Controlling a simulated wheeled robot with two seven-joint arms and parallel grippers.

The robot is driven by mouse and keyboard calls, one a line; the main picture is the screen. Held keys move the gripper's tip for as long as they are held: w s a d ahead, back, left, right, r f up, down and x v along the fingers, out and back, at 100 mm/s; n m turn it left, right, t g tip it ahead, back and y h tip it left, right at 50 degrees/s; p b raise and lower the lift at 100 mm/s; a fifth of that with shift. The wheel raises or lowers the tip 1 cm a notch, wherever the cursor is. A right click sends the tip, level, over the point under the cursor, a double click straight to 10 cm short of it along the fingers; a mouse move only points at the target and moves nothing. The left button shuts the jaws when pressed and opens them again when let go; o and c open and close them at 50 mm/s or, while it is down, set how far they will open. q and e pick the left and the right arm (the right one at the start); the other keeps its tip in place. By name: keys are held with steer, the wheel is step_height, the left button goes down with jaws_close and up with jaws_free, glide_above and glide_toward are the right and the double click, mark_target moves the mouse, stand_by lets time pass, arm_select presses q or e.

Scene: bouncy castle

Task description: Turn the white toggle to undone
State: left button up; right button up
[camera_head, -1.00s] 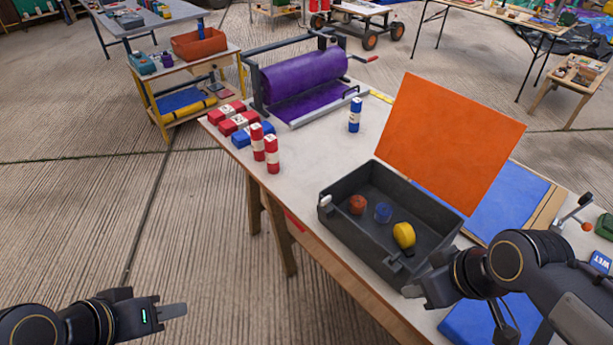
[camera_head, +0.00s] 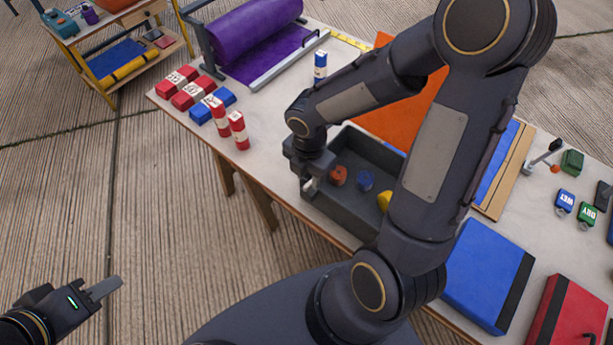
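The white toggle (camera_head: 311,185) is at the left end of the dark grey open box (camera_head: 340,210), on the outer near corner. It is small and partly hidden by my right gripper. My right gripper (camera_head: 314,180) points down over that corner, right at the toggle; whether its fingers are around it or only touching it I cannot tell. The box holds a red knob (camera_head: 338,175), a blue knob (camera_head: 365,180) and a yellow one (camera_head: 384,201), partly covered by my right arm.
An orange panel (camera_head: 383,119) stands behind the box, largely behind my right arm. Blue (camera_head: 486,275) and red (camera_head: 567,315) cases lie at right.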

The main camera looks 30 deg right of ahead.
mark_target(309, 187)
steer(key=shift+f, duration=1.1)
jaws_close()
